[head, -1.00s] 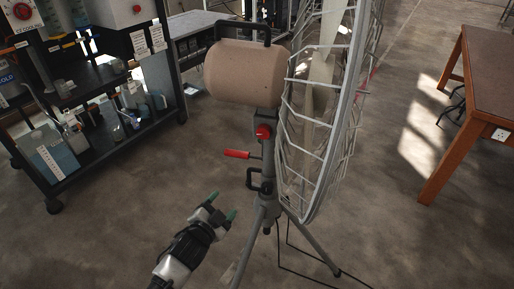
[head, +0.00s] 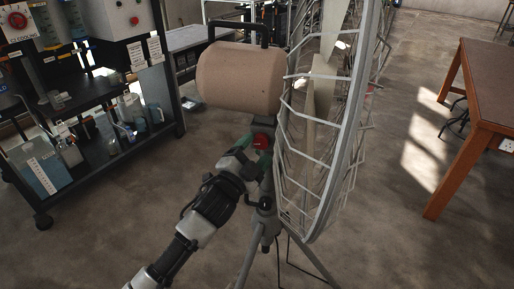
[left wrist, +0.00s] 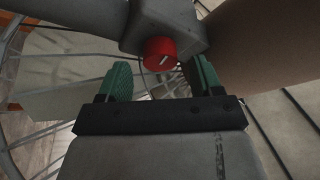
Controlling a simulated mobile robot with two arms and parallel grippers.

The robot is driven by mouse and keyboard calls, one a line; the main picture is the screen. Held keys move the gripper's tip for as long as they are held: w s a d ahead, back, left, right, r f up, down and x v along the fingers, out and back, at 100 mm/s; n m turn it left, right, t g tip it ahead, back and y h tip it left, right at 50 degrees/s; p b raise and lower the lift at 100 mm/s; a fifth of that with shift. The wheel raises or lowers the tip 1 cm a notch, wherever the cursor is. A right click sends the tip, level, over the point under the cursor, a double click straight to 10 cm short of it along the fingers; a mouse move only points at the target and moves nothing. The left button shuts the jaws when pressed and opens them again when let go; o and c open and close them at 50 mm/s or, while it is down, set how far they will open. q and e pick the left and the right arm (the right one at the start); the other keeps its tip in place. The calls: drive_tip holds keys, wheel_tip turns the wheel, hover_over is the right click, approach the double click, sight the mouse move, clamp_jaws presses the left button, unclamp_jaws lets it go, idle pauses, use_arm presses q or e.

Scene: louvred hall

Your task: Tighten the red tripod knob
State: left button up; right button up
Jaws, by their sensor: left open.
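The round red knob (head: 261,139) sits on the grey tripod bracket just under the beige fan housing (head: 240,80). In the left wrist view the knob (left wrist: 160,54) has a pale mark on its face and lies just beyond and between the green fingertips. My left gripper (head: 254,150) is open in front of the knob, with a finger to either side; I see no contact. It also fills the lower left wrist view (left wrist: 158,78). The grey tripod (head: 265,226) stands upright below. My right gripper is out of view.
The fan's wire cage (head: 325,150) rises close to the right of the knob. A black shelf cart (head: 120,140) with bottles and boxes stands at left. A wooden table (head: 480,90) stands at right. The floor between fan and table is clear.

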use_arm(q)
drive_tip(key=shift+w+d+r, duration=0.15)
drive_tip(key=shift+w+d, duration=0.15)
drive_tip(key=shift+w, duration=0.2)
